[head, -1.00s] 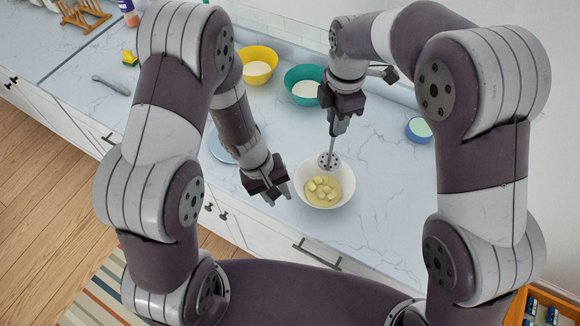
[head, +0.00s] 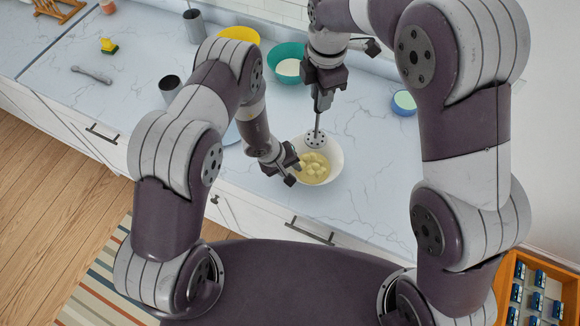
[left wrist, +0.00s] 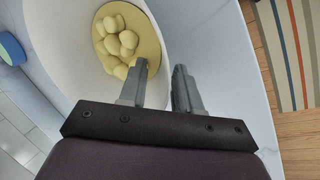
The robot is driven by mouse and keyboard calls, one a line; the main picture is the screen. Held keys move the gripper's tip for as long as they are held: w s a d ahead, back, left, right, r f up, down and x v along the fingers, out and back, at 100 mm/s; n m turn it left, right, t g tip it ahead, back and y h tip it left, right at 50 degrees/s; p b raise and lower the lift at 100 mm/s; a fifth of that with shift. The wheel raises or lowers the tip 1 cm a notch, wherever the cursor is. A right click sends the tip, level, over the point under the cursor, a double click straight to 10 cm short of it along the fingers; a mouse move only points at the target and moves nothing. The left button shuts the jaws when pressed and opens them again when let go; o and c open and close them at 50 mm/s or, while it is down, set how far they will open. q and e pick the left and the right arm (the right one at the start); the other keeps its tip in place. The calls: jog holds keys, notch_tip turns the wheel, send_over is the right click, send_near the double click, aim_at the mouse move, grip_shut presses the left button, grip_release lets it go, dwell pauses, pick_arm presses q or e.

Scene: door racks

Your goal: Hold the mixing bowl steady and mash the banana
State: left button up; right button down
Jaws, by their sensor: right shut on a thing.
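The white mixing bowl (head: 335,157) stands upright on the counter and holds pale yellow banana lumps (head: 313,167) in yellow mash. The lumps also show in the left wrist view (left wrist: 120,40). My left gripper (head: 290,174) is at the bowl's near-left rim. In the left wrist view its two fingers (left wrist: 160,85) are apart, one over the inside of the bowl and one outside, with the rim between them. My right gripper (head: 321,108) is shut on the handle of a masher (head: 316,139), whose round perforated head hangs over the bowl's far side.
Behind are a teal bowl (head: 288,72), a yellow bowl (head: 240,34) and a small blue bowl (head: 404,102). A spoon-like utensil (head: 92,75) lies on the left counter. The counter right of the mixing bowl is clear.

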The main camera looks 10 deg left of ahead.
pick_arm(q)
jog(key=shift+w+d+f, duration=0.1)
jog(key=shift+d+f, duration=0.05)
jog(key=shift+f, duration=0.15)
jog(key=shift+c, duration=0.3)
grip_shut()
pick_arm(e)
jog(key=n, duration=0.1)
send_near(316, 138)
jog(key=shift+w+f, duration=0.2)
jog(key=shift+f, duration=2.4)
jog(key=shift+w+f, duration=0.2)
jog(key=shift+f, duration=2.4)
